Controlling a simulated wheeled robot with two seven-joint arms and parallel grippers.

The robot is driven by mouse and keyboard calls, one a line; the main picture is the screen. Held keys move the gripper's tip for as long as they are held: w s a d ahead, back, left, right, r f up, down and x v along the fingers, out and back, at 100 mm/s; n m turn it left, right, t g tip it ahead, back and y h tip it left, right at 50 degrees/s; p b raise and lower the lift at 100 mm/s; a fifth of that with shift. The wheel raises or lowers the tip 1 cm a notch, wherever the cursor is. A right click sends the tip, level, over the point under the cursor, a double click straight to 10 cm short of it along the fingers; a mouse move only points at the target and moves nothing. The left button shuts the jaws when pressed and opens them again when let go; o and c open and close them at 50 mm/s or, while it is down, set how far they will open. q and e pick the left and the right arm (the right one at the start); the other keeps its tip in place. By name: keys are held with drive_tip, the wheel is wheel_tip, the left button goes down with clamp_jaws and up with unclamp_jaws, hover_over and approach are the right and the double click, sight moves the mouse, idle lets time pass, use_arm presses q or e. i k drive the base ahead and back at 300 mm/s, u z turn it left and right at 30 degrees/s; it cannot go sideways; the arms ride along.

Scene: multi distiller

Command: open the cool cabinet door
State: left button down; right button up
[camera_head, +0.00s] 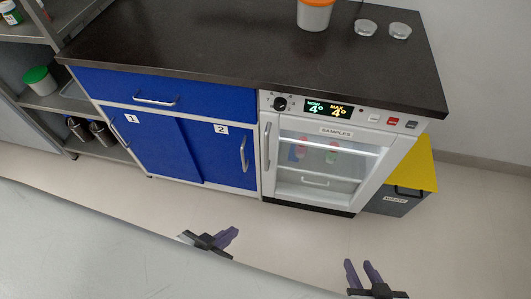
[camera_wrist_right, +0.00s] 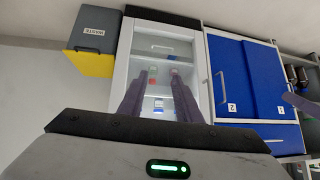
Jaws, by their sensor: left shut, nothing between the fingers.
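The cool cabinet (camera_head: 362,205) is white with a glass door (camera_head: 342,155) that looks shut. A vertical handle (camera_head: 266,146) runs along the left side of its front. Samples show dimly through the glass. My right gripper (camera_head: 359,262) is open and empty, below and in front of the cabinet and apart from it. In the right wrist view, upside down, its two fingers (camera_wrist_right: 158,73) are spread in front of the cabinet (camera_wrist_right: 117,65). My left gripper (camera_head: 236,230) is shut and empty, in front of the blue cabinets, apart from them.
A dark worktop (camera_head: 240,45) overhangs the cabinet. Blue doors (camera_head: 165,150) stand to its left; a grey waste bin with a yellow lid (camera_head: 420,165) stands to its right. An orange-lidded tub (camera_head: 314,15) is on the worktop. The floor before the cabinet is clear.

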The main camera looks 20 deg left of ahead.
sight(337, 166)
drive_tip(key=k, duration=0.4)
drive_tip(key=u, duration=2.1)
drive_tip(key=i, duration=1.1)
drive_tip(key=z, duration=2)
